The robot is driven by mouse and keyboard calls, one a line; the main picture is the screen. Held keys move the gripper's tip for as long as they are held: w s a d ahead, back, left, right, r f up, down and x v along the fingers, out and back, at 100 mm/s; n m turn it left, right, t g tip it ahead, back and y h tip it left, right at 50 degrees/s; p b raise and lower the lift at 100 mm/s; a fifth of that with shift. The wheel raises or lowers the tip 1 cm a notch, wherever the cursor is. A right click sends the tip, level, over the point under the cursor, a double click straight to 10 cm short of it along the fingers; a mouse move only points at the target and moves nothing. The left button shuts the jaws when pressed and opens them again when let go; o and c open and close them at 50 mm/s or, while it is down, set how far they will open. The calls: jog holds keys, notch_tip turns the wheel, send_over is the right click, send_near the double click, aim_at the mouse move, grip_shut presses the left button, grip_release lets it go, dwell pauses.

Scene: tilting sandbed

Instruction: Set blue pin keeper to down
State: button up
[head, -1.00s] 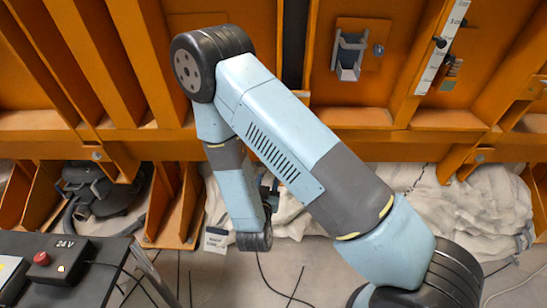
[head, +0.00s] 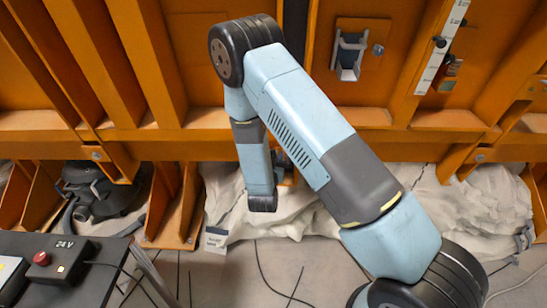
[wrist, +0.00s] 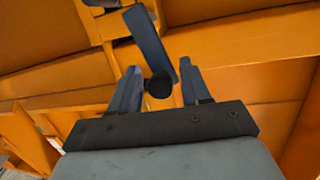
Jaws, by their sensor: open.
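In the wrist view a flat blue bar, which looks like the blue pin keeper (wrist: 151,42), slants from the upper left down toward my fingers. A dark round knob (wrist: 159,86) shows at its lower end. My gripper (wrist: 160,66) is open, with one finger on each side of the bar's lower part and knob. I see gaps on both sides, and no contact shows. In the head view my forearm and wrist hide most of that spot, so I cannot make out the keeper there.
Orange ribbed steel panels fill the back. A grey bracket (head: 349,56) and a white scale strip (head: 441,46) with a dark knob sit on them at upper right. A dark table (head: 70,275) with a red-button box (head: 50,262) stands at lower left.

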jog(key=shift+c, duration=0.2)
grip_shut()
dwell(0.3)
